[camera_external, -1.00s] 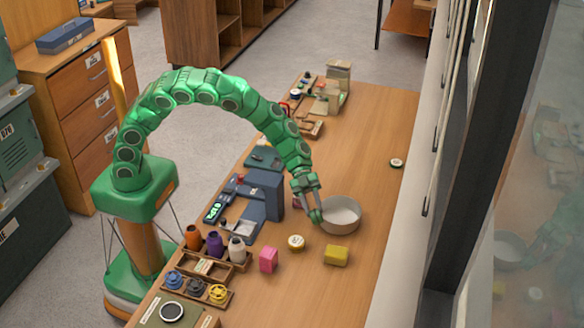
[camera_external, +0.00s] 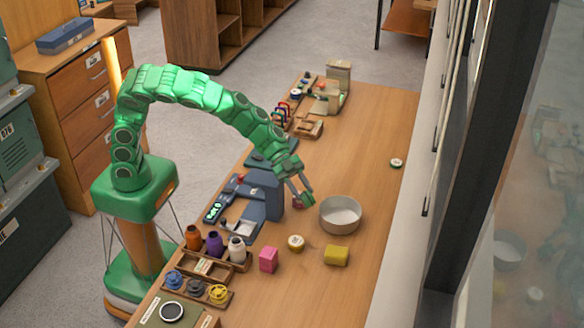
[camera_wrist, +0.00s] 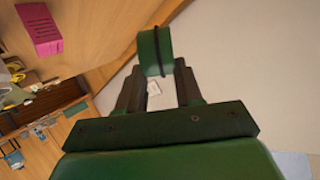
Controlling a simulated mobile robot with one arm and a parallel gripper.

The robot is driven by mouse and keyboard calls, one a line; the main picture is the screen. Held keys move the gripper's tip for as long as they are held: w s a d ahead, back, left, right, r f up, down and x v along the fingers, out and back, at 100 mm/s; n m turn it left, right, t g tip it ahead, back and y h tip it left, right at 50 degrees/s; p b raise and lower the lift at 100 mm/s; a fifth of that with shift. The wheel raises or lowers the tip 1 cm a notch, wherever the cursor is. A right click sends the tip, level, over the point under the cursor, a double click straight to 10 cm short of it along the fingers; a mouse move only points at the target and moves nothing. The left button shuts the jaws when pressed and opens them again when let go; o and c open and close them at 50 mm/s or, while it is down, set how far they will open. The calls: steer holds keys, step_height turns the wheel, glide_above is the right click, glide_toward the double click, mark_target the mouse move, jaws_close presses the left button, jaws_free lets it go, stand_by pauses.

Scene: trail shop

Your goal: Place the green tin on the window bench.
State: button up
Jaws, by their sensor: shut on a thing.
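My gripper (camera_external: 302,194) is shut on the green tin (camera_wrist: 154,52), which has a dark line around it in the wrist view. In the external view the tin is a small green shape (camera_external: 308,199) at the fingertips, left of the pale round bowl (camera_external: 340,215). The gripper appears raised above the long wooden bench (camera_external: 362,125) that runs beside the window. A small reddish object (camera_external: 297,204) is partly hidden behind the gripper.
A white-topped round tin (camera_external: 396,162) stands near the window side. A blue-grey machine (camera_external: 264,195) stands left of the gripper. The bench's far right is largely clear.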

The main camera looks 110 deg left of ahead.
steer(key=s+a+r+n+t+y, duration=0.1)
steer(key=s+a+r+n+y, duration=0.2)
steer(key=a+r, duration=0.1)
steer(key=shift+s+a+r+n+t+y, duration=0.2)
steer(key=shift+s+r+n+t+y, duration=0.1)
steer(key=shift+r, duration=0.35)
